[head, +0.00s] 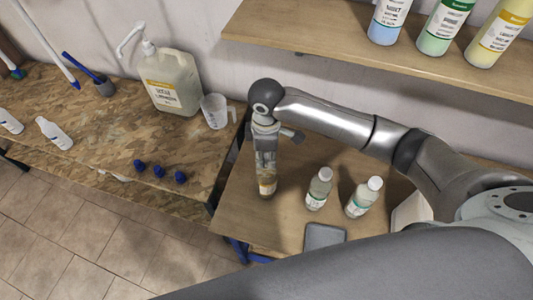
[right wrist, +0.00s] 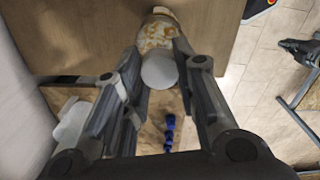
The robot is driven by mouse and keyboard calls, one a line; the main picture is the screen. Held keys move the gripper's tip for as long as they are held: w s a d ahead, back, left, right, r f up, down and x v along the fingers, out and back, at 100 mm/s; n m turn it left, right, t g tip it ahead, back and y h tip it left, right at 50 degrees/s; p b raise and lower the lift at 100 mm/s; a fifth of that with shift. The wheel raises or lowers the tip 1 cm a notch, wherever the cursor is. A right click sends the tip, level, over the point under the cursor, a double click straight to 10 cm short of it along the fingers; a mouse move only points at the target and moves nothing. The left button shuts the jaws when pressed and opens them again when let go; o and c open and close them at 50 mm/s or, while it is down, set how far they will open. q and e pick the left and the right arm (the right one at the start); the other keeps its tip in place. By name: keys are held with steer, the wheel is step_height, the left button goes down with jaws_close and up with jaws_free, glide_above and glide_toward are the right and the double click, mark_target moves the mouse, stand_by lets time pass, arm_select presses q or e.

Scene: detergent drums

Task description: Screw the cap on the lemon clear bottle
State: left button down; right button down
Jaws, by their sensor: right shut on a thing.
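The bottle with a yellow-orange label (head: 267,183) stands upright on the small wooden table, below my right gripper (head: 265,148). The right wrist view looks down on this bottle (right wrist: 158,35) and on a round white cap (right wrist: 160,70) at its top. My right gripper (right wrist: 157,65) has its fingers on both sides of the cap and is shut on it. The cap seems in line with the bottle's mouth; whether it is seated on the thread I cannot tell. The label's text is too small to read. My left gripper is not clearly seen.
Two white-capped bottles (head: 319,188) (head: 363,196) and a grey flat pad (head: 325,237) are nearby. A shelf (head: 300,35) with bottles overhangs the back.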

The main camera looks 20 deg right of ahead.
steer(key=m, duration=0.4)
steer(key=shift+s+f, duration=0.15)
steer(key=c, duration=1.3)
jaws_free()
steer(key=shift+c, duration=0.2)
steer(key=shift+r, duration=0.2)
steer(key=n, duration=0.4)
steer(key=shift+w, duration=0.2)
steer(key=shift+n, duration=0.9)
